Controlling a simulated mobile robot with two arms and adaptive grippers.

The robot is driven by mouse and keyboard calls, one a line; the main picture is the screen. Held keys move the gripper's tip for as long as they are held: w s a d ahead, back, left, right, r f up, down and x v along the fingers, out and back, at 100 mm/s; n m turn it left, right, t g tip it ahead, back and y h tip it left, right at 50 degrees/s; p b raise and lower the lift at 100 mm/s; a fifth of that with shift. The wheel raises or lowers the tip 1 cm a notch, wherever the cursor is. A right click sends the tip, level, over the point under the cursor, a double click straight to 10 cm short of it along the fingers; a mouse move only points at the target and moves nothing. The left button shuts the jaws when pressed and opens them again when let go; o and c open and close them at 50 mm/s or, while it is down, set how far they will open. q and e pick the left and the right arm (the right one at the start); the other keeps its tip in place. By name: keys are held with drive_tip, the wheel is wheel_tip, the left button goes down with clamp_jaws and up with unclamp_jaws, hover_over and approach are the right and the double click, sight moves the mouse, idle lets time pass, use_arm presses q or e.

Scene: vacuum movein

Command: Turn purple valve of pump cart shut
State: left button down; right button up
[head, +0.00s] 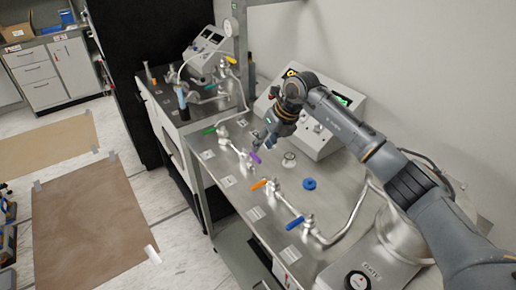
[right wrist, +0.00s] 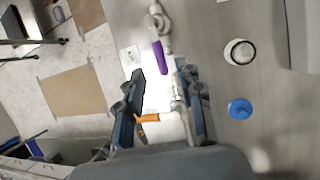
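The pump cart (head: 232,177) is a steel-topped cart with a pipe line and several coloured valve handles. The purple valve (head: 256,158) sits on this pipe, between the green and orange handles; its handle (right wrist: 160,57) also shows in the right wrist view. My right gripper (head: 266,143) is above the cart top, close to the purple valve in the head view. In the right wrist view, its two fingers (right wrist: 160,76) are spread apart with nothing held between them. The purple handle is just beyond the fingertips, apart from them. My left gripper is not in view.
The orange handle (head: 259,184), blue handle (head: 294,223) and green handle (head: 209,130) are on the same pipe line. A blue knob (head: 309,184) and round gauge (head: 289,159) are on the top. A grey control box (head: 318,142) stands behind. Brown mats (head: 88,217) lie on the floor.

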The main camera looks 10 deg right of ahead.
sight(255, 156)
drive_tip(key=x, duration=0.5)
drive_tip(key=shift+p, duration=0.4)
drive_tip(key=shift+r, duration=0.1)
clamp_jaws()
